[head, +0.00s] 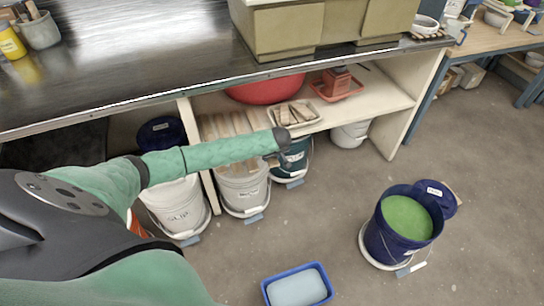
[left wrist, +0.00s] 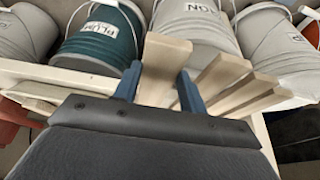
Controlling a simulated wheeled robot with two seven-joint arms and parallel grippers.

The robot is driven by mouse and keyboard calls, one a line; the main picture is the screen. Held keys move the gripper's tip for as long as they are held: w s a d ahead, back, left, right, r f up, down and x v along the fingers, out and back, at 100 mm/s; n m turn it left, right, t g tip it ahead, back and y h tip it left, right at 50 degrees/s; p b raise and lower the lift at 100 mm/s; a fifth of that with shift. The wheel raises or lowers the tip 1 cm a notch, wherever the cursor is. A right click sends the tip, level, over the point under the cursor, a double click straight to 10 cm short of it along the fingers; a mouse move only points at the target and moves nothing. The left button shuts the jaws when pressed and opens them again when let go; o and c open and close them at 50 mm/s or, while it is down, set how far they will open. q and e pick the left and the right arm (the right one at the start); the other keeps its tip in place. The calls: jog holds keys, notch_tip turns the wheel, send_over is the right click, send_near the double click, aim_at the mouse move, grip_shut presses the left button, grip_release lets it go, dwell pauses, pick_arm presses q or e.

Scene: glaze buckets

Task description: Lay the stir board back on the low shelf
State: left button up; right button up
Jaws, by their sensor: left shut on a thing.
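The stir board (left wrist: 160,72) is a pale wooden slat. In the left wrist view it stands between the two blue fingers of my left gripper (left wrist: 158,80), which is shut on it. Its end reaches past the front edge of the low shelf (left wrist: 60,78); I cannot tell whether it touches the shelf. Several similar slats (left wrist: 240,90) lie fanned out beside it. In the head view the low shelf (head: 375,97) runs under the dark counter, with slats (head: 224,124) on its left part. My left forearm hides part of them. My right gripper is not in view.
A red bowl (head: 268,90), a tray (head: 299,117) and a red scale-like item (head: 337,83) occupy the shelf. White buckets (head: 243,188) and a teal bucket (head: 291,160) stand below it. A bucket of green glaze (head: 402,222) and a blue tub (head: 297,288) stand on open floor.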

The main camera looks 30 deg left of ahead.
pick_arm(q)
jog(key=shift+f, duration=0.15)
jog(key=shift+f, duration=0.25)
dwell(0.3)
jog(key=o, duration=1.3)
